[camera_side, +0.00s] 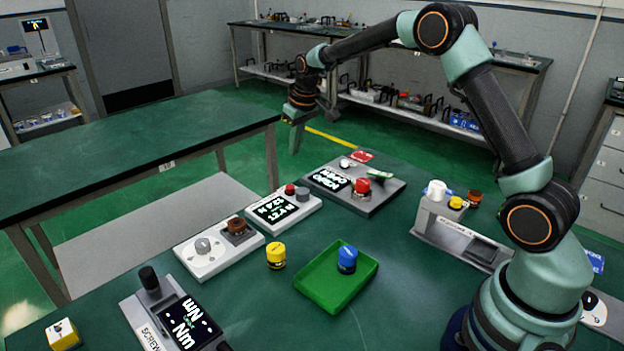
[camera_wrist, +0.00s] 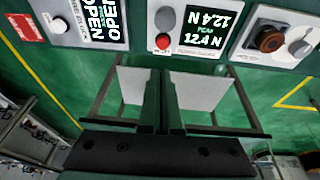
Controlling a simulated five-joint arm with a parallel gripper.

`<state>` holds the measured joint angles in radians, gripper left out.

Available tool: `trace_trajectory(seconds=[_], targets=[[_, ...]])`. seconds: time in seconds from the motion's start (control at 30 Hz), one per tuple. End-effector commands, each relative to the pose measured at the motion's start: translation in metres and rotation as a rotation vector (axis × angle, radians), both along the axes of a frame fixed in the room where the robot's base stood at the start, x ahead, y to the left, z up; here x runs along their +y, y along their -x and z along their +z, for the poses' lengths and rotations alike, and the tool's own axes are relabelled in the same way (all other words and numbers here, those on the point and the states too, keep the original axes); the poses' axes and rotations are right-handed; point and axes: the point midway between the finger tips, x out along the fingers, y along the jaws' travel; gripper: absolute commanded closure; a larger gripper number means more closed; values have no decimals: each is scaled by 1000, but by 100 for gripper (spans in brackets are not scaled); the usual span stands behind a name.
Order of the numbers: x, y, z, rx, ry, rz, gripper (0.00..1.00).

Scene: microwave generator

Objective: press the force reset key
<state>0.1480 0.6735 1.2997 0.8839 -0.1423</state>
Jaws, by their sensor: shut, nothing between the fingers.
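The force unit (camera_side: 272,210) is a white box on the green bench with a black display, a red button (camera_side: 290,189) and a grey round part (camera_side: 302,194). In the wrist view the force unit's display (camera_wrist: 205,32) reads 12.4 N with PEAK. There the red button (camera_wrist: 163,41) and grey part (camera_wrist: 165,18) sit beside it; I cannot read which is marked reset. My gripper (camera_side: 296,138) is shut and empty, raised in the air beyond the unit in the side view. In the wrist view my gripper (camera_wrist: 162,78) points toward the red button, apart from it.
A grey unit with an OPEN display (camera_side: 354,187) and red button stands to the right. A white unit with a brown knob (camera_side: 219,250) is at left. A green tray (camera_side: 318,290) holds a blue-capped piece (camera_side: 347,259). A yellow piece (camera_side: 276,255) stands nearby.

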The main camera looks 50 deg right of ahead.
Motion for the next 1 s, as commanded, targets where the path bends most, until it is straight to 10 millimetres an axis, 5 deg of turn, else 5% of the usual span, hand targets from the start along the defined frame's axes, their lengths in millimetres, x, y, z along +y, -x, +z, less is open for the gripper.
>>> trace_trajectory(seconds=[0.5, 1.0], targets=[[0, -18, -90, 1, -2, 1, 100], [0, -19, -104, -1, -1, 0, 100]])
